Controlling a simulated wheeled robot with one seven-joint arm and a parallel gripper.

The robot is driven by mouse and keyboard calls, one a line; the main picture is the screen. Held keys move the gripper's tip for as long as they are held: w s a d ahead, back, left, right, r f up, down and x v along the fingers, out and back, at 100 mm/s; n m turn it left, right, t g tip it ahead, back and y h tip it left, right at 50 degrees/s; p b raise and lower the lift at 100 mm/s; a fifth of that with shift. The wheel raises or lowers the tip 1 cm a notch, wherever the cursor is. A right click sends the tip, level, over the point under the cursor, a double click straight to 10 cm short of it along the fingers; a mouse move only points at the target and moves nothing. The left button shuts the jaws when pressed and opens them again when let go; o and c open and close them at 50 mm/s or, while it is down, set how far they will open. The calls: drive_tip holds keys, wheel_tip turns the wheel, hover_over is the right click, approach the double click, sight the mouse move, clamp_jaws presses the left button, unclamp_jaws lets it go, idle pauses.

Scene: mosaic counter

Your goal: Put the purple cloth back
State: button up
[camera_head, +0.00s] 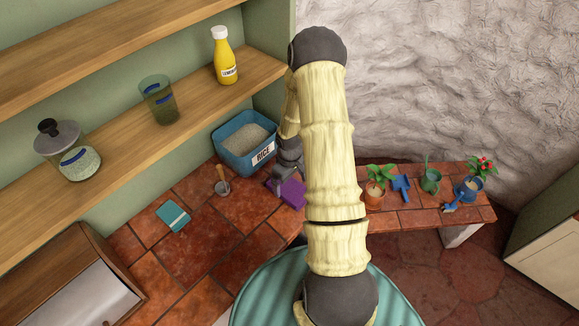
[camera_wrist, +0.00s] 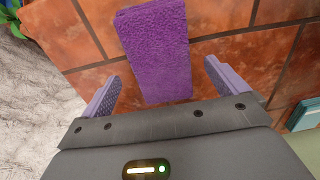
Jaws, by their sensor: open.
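The purple cloth (camera_head: 291,193) lies flat and folded on the red tiled counter, just right of the metal scoop and in front of the rice bin. In the wrist view the cloth (camera_wrist: 156,50) is a long purple rectangle that reaches between my gripper's fingers. My gripper (camera_wrist: 161,88) is open, with one finger to each side of the cloth and a gap on both sides. In the head view my gripper (camera_head: 281,184) is at the cloth, partly hidden by my arm. Whether the fingers touch the counter cannot be told.
A blue rice bin (camera_head: 244,143) stands behind the cloth. A scoop (camera_head: 222,182) and a teal cloth (camera_head: 173,216) lie to the left. Potted plants (camera_head: 376,180) stand at the right.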

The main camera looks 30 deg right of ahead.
sight(290, 187)
wheel_tip(290, 187, up, 9)
drive_tip(key=b, duration=0.2)
drive_tip(key=shift+f, duration=0.15)
idle(0.5)
drive_tip(key=s+a+r+m+t, duration=0.2)
drive_tip(key=s+a+r+m, duration=0.2)
drive_tip(key=s+a+r, duration=0.8)
wheel_tip(290, 187, up, 3)
drive_tip(key=shift+s+a+f+t, duration=0.2)
drive_tip(key=shift+a+t, duration=0.1)
drive_tip(key=shift+a, duration=0.5)
